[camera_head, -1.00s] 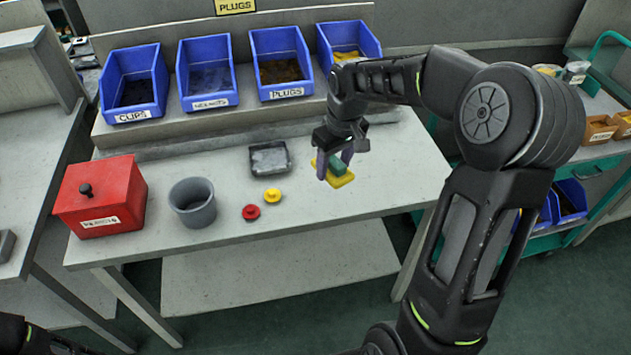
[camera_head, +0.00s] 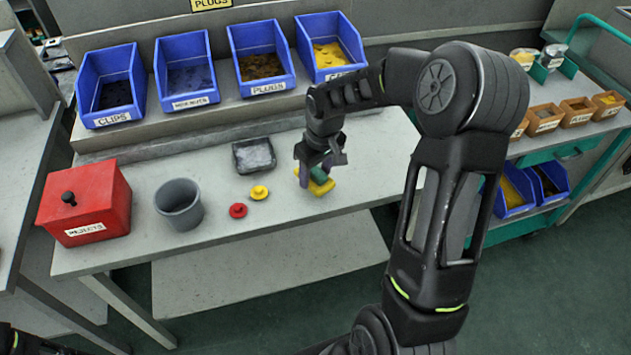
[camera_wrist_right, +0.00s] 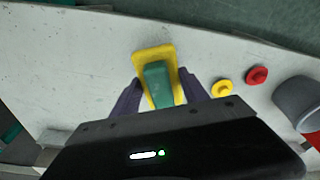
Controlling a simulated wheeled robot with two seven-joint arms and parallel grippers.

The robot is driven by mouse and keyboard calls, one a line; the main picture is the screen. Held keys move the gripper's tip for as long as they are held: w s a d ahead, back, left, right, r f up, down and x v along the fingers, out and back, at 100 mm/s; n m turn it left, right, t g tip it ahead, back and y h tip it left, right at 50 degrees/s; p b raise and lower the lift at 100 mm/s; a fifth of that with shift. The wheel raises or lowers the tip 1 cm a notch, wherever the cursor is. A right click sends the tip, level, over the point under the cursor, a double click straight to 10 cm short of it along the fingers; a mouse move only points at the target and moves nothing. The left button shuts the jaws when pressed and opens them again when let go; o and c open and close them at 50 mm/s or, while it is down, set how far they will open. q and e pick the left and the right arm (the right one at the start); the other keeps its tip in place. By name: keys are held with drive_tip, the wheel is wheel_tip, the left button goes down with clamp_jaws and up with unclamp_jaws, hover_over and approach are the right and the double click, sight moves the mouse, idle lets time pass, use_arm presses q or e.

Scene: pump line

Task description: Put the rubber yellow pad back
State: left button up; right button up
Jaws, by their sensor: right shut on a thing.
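The yellow pad (camera_head: 322,188) is near the front edge of the workbench, right of the small plugs, with a green block (camera_head: 319,175) on its top face. My right gripper (camera_head: 318,172) reaches down over it. In the right wrist view, the fingers sit on both sides of the yellow pad (camera_wrist_right: 141,61) and the green block (camera_wrist_right: 157,84), shut on the pad. I cannot tell whether the pad touches the bench. A blue bin (camera_head: 325,75) at the back right holds yellow pieces; its label is partly hidden. My left gripper is out of view.
Bench (camera_head: 275,215) items left of the pad: dark tray (camera_head: 254,155), yellow plug (camera_head: 259,192), red plug (camera_head: 238,210), grey cup (camera_head: 180,207), red box (camera_head: 85,205). Other blue bins (camera_head: 185,75) line the back shelf. A green cart (camera_head: 545,155) stands right.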

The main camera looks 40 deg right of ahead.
sight(315, 183)
drive_tip(key=shift+f, duration=1.85)
drive_tip(key=shift+f, duration=0.2)
drive_tip(key=o, duration=1.3)
drive_tip(key=shift+r, duration=0.1)
drive_tip(key=shift+r, duration=0.1)
drive_tip(key=r, duration=0.4)
drive_tip(key=s+r, duration=0.1)
drive_tip(key=r, duration=0.3)
drive_tip(key=s+r, duration=0.1)
drive_tip(key=r, duration=0.3)
drive_tip(key=shift+d, duration=0.1)
